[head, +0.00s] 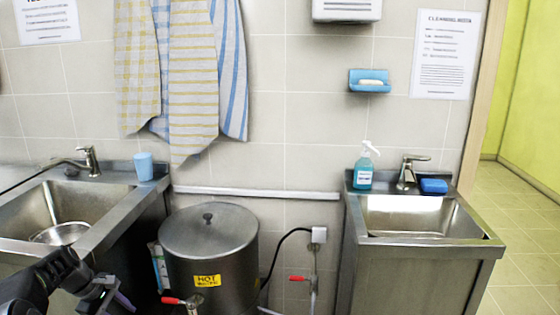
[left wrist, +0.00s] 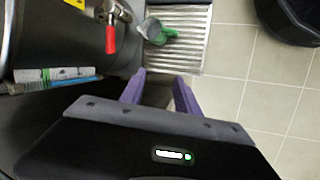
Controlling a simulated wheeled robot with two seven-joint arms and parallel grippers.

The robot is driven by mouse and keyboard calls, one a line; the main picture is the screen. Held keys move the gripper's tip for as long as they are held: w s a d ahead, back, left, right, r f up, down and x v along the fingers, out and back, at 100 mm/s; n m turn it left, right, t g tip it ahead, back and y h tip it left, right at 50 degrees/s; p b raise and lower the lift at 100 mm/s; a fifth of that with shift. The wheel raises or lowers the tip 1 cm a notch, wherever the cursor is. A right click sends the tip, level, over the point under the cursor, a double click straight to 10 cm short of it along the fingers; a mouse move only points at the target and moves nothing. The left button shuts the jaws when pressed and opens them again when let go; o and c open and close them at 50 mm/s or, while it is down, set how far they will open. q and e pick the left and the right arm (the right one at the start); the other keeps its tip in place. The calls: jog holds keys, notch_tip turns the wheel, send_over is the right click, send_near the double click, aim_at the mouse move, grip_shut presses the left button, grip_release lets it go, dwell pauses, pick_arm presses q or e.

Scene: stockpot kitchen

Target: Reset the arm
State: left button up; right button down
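My left arm comes in at the bottom left of the head view. Its gripper (head: 112,297) is low, in front of the left sink cabinet and left of the steel pot. In the left wrist view the two purple fingers of my left gripper (left wrist: 159,92) stand apart, with nothing seen held between them. My right arm and gripper are in neither view.
The lidded steel pot (head: 208,240) has a red-handled tap (head: 173,300). The left sink (head: 62,210) and right sink (head: 415,215) flank it. In the left wrist view, a green object (left wrist: 164,36) lies on a metal grate (left wrist: 190,50); a black bin (left wrist: 290,18) stands beyond.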

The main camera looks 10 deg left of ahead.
pick_arm(q)
jog(key=d+f+m+y, duration=0.1)
jog(key=d+f+m, duration=0.25)
jog(key=f, duration=0.55)
jog(key=s+d+f+m+p, duration=0.2)
jog(key=s+d+f, duration=0.15)
jog(key=d, duration=0.35)
jog(key=s+d+f+m+p, duration=0.2)
jog(key=d+f, duration=0.2)
jog(key=d, duration=0.4)
jog(key=s+d+r+m+g+h+p, duration=0.2)
jog(key=s+d+m+p, duration=0.4)
jog(key=s+d, duration=1.8)
jog(key=shift+s+d+r+m+g, duration=0.15)
jog(key=shift+s+r+m+g, duration=0.25)
jog(key=shift+r, duration=0.45)
